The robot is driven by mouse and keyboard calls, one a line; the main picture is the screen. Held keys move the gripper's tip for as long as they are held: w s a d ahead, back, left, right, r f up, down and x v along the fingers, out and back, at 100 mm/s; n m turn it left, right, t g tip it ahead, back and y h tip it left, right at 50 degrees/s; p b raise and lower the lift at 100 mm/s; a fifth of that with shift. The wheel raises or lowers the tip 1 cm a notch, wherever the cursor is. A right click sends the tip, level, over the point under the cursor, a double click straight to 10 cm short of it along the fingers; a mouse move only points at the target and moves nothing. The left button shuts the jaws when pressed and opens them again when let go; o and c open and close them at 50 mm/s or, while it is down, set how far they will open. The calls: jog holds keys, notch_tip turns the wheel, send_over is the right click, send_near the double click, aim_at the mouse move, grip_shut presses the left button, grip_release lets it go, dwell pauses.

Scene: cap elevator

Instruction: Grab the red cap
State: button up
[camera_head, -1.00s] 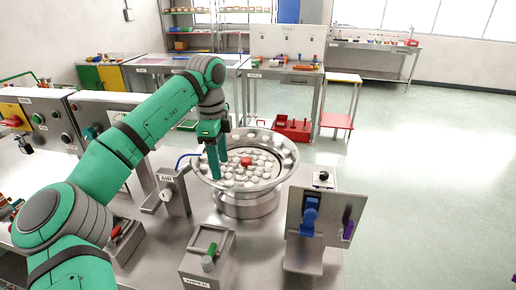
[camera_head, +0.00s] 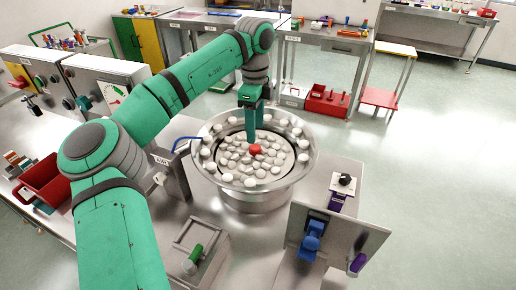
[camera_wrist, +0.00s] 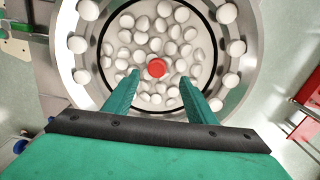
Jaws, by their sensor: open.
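The red cap (camera_head: 255,149) lies among white caps (camera_head: 232,157) in the round steel bowl (camera_head: 212,187). In the wrist view the red cap (camera_wrist: 157,68) shows just beyond and between the two fingertips. My gripper (camera_head: 251,138) points down over the bowl, with its fingertips close to the red cap in the head view. In the wrist view my gripper (camera_wrist: 159,80) is open, with nothing between its fingers. The exact height of the fingertips above the caps is hard to tell.
The bowl's raised rim surrounds the caps, with more white caps along its ledge. A metal plate with a blue lever (camera_head: 312,238) stands at the front right. A red bin (camera_head: 46,180) sits at the left.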

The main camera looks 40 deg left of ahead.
aim_at(255, 147)
jog(key=shift+s+a+f, duration=0.1)
jog(key=shift+s+f, duration=0.1)
jog(key=shift+f, duration=0.25)
jog(key=shift+s+f, duration=0.15)
jog(key=shift+f, duration=2.6)
jog(key=shift+c, duration=0.6)
jog(key=c, duration=1)
